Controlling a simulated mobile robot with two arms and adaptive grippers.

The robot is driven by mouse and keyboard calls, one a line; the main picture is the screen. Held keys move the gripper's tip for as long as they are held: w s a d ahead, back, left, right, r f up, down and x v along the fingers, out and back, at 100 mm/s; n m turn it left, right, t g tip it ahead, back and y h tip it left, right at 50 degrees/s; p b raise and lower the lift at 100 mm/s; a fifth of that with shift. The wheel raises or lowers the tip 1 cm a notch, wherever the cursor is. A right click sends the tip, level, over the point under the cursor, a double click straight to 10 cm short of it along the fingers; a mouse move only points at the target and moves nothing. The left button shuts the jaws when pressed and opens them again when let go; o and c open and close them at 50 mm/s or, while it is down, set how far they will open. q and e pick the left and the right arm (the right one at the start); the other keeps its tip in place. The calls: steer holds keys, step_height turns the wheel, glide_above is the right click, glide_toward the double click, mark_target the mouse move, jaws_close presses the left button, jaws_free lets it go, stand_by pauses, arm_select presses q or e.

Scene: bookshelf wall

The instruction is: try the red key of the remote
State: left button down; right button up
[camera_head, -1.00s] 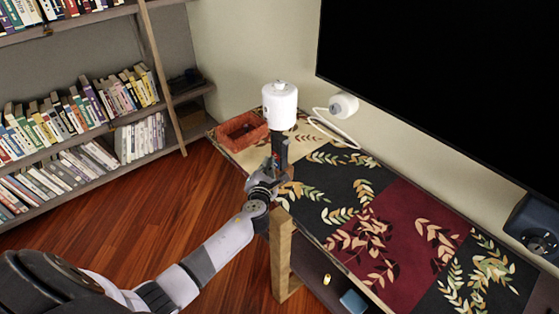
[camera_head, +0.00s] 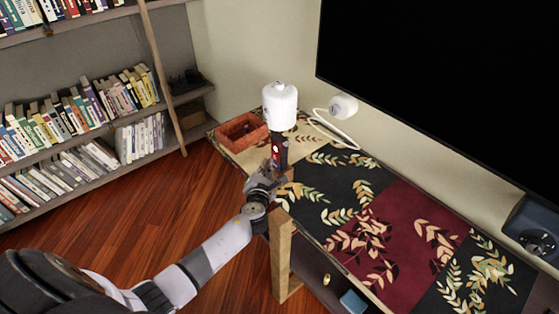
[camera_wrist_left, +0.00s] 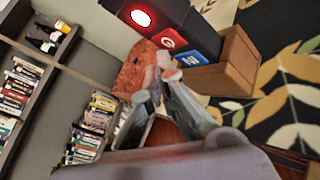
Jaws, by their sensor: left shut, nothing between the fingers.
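The dark remote (camera_head: 280,150) stands upright in a brown wooden holder (camera_wrist_left: 228,66) near the left end of the patterned table. In the left wrist view its face shows a glowing red round spot with a white centre (camera_wrist_left: 141,18), a red square key with a white mark (camera_wrist_left: 168,39) and a blue key (camera_wrist_left: 189,58) in a row. My left gripper (camera_head: 270,169) is just in front of the remote, shut and empty. In the left wrist view its fingertips (camera_wrist_left: 158,82) appear apart from the keys; the exact gap cannot be told. My right gripper is not in view.
A reddish-orange basket (camera_head: 240,133) sits left of the remote, and a white cylindrical object (camera_head: 280,104) is behind it. A white round device with a cable (camera_head: 343,105) is by the wall. A large dark screen (camera_head: 445,80) hangs above the table. The patterned tabletop to the right is clear.

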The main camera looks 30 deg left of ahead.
arm_select(q)
steer(key=shift+s+a, duration=0.1)
steer(key=shift+s, duration=0.1)
steer(key=shift+s, duration=0.1)
steer(key=s, duration=0.1)
steer(key=s+a+p, duration=0.1)
steer(key=s, duration=0.1)
steer(key=s+a, duration=0.1)
steer(key=s, duration=0.1)
steer(key=shift+s+a+p, duration=0.15)
steer(key=shift+s+p, duration=0.05)
steer(key=shift+p, duration=0.2)
stand_by(0.6)
